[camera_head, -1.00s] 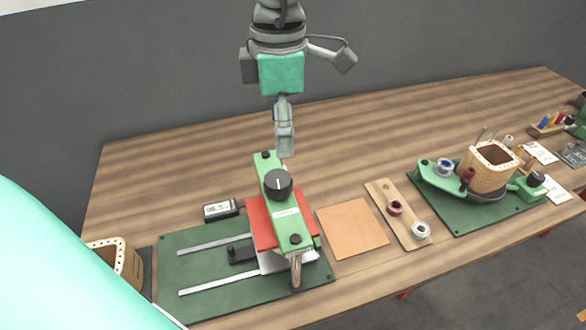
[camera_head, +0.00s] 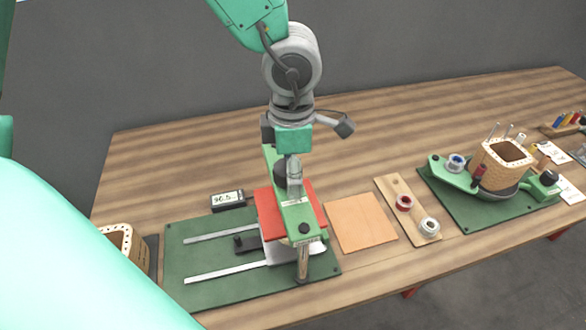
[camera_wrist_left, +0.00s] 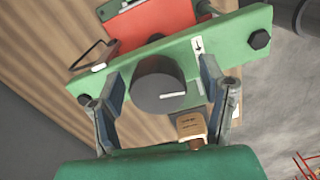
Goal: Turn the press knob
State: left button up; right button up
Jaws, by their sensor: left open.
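The press is a green bar with a red plate (camera_head: 268,217) on a dark green base mat. Its dark round knob (camera_wrist_left: 163,84) with a white mark sits on top of the green bar (camera_wrist_left: 120,72). In the head view the knob (camera_head: 281,173) is partly hidden by my left gripper (camera_head: 294,188), which points down over the bar. In the wrist view my left gripper (camera_wrist_left: 160,72) is open, with one finger on each side of the knob. A gap shows beside the knob; contact cannot be told. My right gripper is not in view.
A small display (camera_head: 228,200) stands behind the mat (camera_head: 180,262). To the right are a tan sheet (camera_head: 360,223), a wooden strip with two spools (camera_head: 412,212) and a green coil fixture (camera_head: 452,174). A wooden coil box (camera_head: 120,245) is at the left. The back of the table is clear.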

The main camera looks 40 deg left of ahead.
pick_arm(q)
jog(key=shift+a, duration=0.35)
jog(key=c, duration=1)
jog(key=shift+s+a, duration=0.1)
jog(key=shift+a, duration=0.05)
jog(key=shift+c, duration=0.8)
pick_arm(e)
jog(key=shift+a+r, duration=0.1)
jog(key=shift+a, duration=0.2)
pick_arm(q)
jog(key=shift+n, duration=0.3)
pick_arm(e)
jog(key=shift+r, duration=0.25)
